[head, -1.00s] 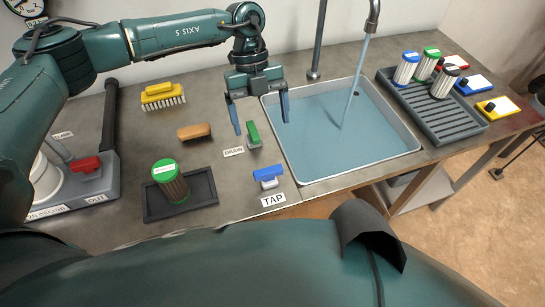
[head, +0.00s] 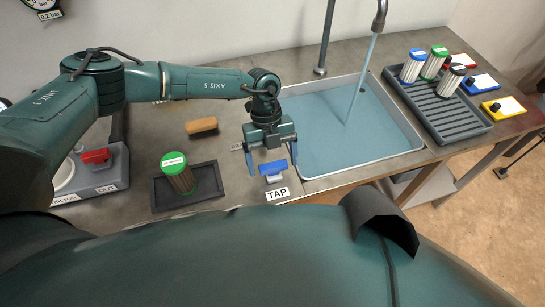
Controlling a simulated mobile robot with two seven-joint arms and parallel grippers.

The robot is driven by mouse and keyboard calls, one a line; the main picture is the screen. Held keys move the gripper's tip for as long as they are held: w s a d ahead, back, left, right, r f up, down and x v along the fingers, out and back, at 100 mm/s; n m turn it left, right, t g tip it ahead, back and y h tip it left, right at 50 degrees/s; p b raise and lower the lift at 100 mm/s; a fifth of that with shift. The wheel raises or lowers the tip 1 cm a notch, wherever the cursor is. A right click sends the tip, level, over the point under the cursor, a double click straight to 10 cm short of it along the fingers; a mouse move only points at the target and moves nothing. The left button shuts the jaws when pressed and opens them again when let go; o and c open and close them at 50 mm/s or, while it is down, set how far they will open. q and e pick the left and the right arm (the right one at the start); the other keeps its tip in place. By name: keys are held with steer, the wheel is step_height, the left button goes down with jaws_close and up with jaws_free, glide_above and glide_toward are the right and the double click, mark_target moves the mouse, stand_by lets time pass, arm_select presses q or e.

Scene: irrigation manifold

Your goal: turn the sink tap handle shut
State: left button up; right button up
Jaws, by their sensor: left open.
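My left gripper (head: 272,172) is open, pointing down, with one blue finger on each side of the handle. I cannot tell whether the fingers touch it. Water runs from the faucet (head: 379,18) into the sink (head: 345,135), which holds bluish water. The green drain handle and most of its label are hidden behind my left gripper. My right gripper is not in view.
A dark tray (head: 214,202) holding a green-topped filter cartridge (head: 178,173) stands left of the handle. A brown block (head: 202,125) lies behind it. A ribbed rack (head: 440,113) with several cartridges stands right of the sink. A red handle (head: 96,156) is at far left.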

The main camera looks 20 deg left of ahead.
arm_select(q)
steer(key=shift+c, duration=0.4)
steer(key=c, duration=0.9)
